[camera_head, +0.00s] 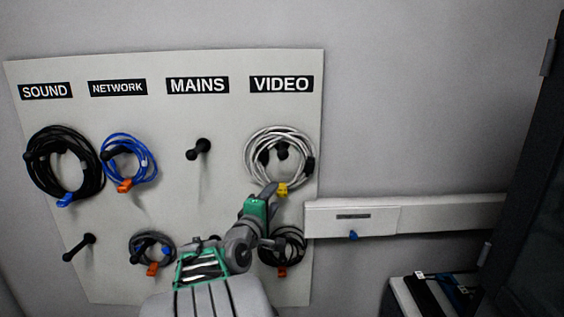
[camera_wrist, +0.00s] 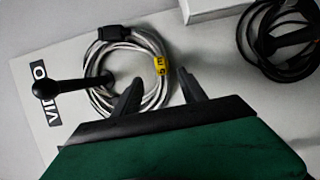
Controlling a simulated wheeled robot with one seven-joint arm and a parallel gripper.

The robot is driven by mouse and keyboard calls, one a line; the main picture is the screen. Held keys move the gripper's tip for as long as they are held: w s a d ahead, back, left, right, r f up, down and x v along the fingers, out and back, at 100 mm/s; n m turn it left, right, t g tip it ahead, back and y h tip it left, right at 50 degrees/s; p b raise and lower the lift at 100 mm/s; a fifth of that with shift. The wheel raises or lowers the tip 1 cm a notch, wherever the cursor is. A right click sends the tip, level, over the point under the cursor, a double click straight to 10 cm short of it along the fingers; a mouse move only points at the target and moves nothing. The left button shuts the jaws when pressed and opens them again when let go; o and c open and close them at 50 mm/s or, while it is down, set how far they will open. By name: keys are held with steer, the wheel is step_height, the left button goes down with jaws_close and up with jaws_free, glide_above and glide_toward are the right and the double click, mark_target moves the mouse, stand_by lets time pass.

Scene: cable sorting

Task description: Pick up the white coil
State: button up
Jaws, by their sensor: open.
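The white coil (camera_head: 259,147) hangs on the upper peg under the VIDEO label on the wall board. It has a yellow tag (camera_head: 282,189) at its bottom and a black connector. In the wrist view the white coil (camera_wrist: 101,77) hangs around the black peg (camera_wrist: 70,87), and its yellow tag (camera_wrist: 157,66) shows too. My gripper (camera_head: 272,188) is at the lower edge of the coil. In the wrist view my open gripper (camera_wrist: 160,92) has its two dark fingers apart near the coil's lower part. I cannot tell whether they touch it.
A black coil (camera_head: 282,246) hangs just below, partly behind my gripper; it also shows in the wrist view (camera_wrist: 270,40). Other coils hang to the left. The upper MAINS peg (camera_head: 198,149) is bare. A white trunking box (camera_head: 352,218) juts out at the right of the board (camera_head: 225,215).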

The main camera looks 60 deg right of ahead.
mark_target(278, 190)
steer(key=d, duration=0.1)
steer(key=d+p, duration=0.1)
steer(key=d, duration=0.2)
steer(key=shift+w+d+r+p, duration=0.1)
steer(key=shift+w+d+p, duration=0.15)
steer(key=shift+d+p, duration=0.1)
steer(key=shift+w+d, duration=0.1)
steer(key=shift+d, duration=0.25)
steer(key=shift+a, duration=0.1)
steer(key=shift+c, duration=0.4)
jaws_close()
